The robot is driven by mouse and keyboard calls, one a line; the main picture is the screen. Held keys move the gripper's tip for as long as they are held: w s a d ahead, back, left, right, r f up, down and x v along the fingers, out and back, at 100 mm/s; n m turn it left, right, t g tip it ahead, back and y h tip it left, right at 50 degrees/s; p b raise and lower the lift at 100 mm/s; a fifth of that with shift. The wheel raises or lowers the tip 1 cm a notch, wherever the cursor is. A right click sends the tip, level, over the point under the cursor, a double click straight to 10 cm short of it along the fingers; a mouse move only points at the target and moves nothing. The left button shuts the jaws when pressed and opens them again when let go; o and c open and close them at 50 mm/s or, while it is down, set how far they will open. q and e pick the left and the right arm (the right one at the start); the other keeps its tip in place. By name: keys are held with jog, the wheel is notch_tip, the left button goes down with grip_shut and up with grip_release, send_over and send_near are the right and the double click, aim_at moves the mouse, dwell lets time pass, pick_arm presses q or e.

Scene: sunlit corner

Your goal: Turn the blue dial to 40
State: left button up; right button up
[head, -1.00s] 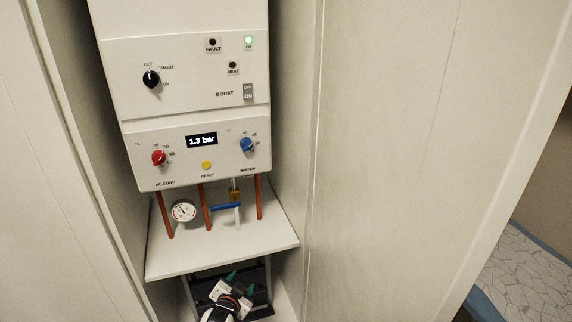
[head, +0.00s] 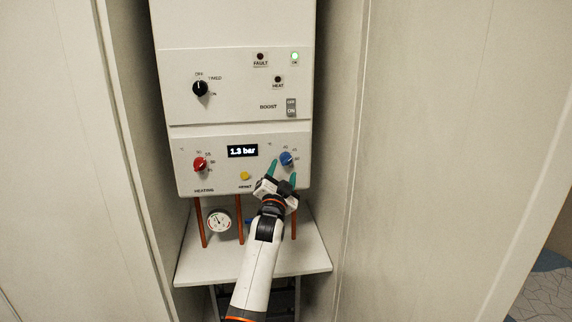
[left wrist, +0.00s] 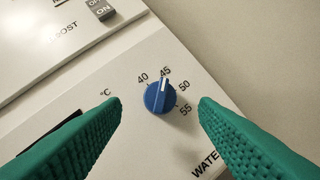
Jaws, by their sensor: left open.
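The blue dial (head: 287,159) is on the right of the boiler's lower panel, above the WATER label. In the left wrist view the blue dial (left wrist: 160,97) sits between and beyond my green fingertips, and its white mark points at about 45. The printed scale around it reads 40, 45, 50, 55, with 40 to the left of the mark. My left gripper (head: 283,172) is open just in front of the dial, one finger to each side, and I see no contact. It also shows in the left wrist view (left wrist: 160,108). My right gripper is not in view.
A red heating dial (head: 200,164), a 1.3 bar display (head: 242,151) and a yellow reset button (head: 245,176) share the panel. A black selector (head: 200,88) and boost switch (head: 291,107) are above. Pipes, a gauge (head: 219,221) and a shelf (head: 300,262) are below. Cupboard walls flank the boiler.

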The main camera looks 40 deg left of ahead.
aim_at(285, 163)
pick_arm(q)
jog(key=shift+x, duration=2)
jog(key=shift+c, duration=0.2)
jog(key=c, duration=0.9)
